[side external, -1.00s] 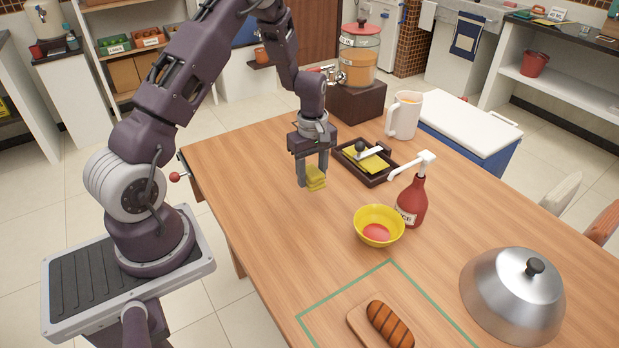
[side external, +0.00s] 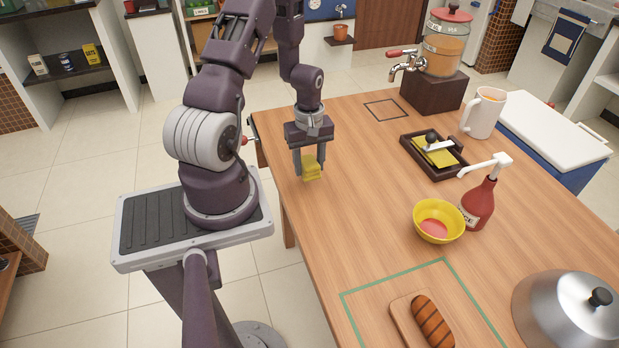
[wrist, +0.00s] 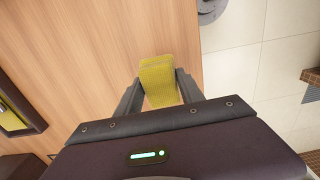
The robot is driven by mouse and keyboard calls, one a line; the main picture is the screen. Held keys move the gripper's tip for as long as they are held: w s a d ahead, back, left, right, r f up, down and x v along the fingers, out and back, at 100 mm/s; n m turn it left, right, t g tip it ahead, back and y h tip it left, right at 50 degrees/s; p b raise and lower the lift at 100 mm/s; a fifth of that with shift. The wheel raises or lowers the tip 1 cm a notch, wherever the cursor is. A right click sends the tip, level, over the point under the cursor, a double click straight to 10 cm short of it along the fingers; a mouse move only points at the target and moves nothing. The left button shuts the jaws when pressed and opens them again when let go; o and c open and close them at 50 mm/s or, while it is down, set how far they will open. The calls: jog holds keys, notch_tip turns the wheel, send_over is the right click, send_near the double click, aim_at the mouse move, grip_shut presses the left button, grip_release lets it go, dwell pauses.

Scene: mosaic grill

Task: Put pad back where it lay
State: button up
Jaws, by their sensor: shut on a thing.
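A yellow pad (side external: 311,171) is between the two fingers of my gripper (side external: 310,160), which is shut on it. It also shows in the wrist view (wrist: 159,80), above bare wood close to the table's edge. In the side view my gripper is near the table's left edge; I cannot tell the exact height of the pad above the wood. A thin dark square outline (side external: 385,101) is marked on the bare tabletop, behind and to the right of my gripper. A dark tray (side external: 458,171) with a yellow sheet and a grey-handled press lies to the right.
A drink dispenser on a dark block (side external: 434,93), a white mug (side external: 484,113), a red pump bottle (side external: 479,205) and a yellow bowl (side external: 438,208) stand rightward. In front are a sausage board (side external: 401,308) inside green tape and a metal dome (side external: 565,312).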

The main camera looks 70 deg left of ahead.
aim_at(309, 185)
notch_tip(309, 185, down, 4)
jog(key=shift+f, duration=0.2)
jog(key=shift+f, duration=0.15)
jog(key=o, duration=1.3)
